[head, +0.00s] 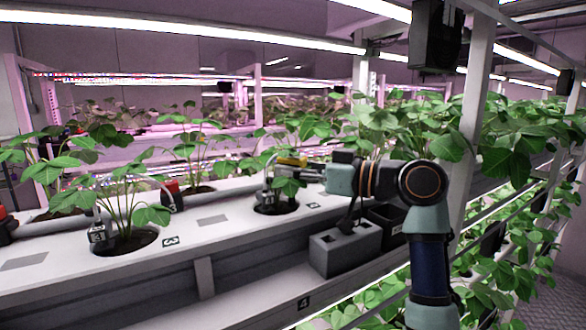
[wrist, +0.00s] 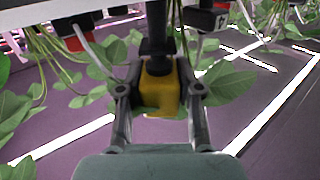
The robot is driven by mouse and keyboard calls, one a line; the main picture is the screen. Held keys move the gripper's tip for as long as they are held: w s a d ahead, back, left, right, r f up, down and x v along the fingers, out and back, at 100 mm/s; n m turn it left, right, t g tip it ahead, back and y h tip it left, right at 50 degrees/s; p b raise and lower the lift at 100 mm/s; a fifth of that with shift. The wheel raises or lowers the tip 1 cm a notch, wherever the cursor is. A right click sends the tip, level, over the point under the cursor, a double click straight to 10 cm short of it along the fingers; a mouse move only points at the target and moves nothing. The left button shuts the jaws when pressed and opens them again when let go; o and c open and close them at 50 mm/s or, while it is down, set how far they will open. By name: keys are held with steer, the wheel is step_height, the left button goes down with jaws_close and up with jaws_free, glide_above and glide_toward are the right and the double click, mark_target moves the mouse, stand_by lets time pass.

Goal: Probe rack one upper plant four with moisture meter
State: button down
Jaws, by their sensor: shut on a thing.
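A leafy plant (head: 288,186) grows from a round dark hole (head: 277,208) in the rack's top, just below the meter. A small tag beside that hole is too small to read surely. Leaves and the meter overlap in the head view, so I cannot tell whether the tip touches the soil.
A plant in a hole (head: 125,242) stands left, by a tag reading 3 (head: 170,241). A grey holder (head: 345,248) and a black bin (head: 388,222) sit at the rack's front. A white post (head: 470,130) rises on the right. Thin tubes curve over the holes.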

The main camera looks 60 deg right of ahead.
mark_target(293, 156)
steer(key=shift+f, duration=0.2)
stand_by(0.4)
steer(key=shift+r, duration=0.15)
steer(key=shift+r+p, duration=0.7)
steer(key=shift+r, duration=0.05)
steer(key=shift+f, duration=0.75)
stand_by(0.5)
steer(key=shift+r, duration=0.1)
stand_by(0.3)
steer(key=shift+r+p, duration=1.8)
steer(key=shift+r, duration=0.65)
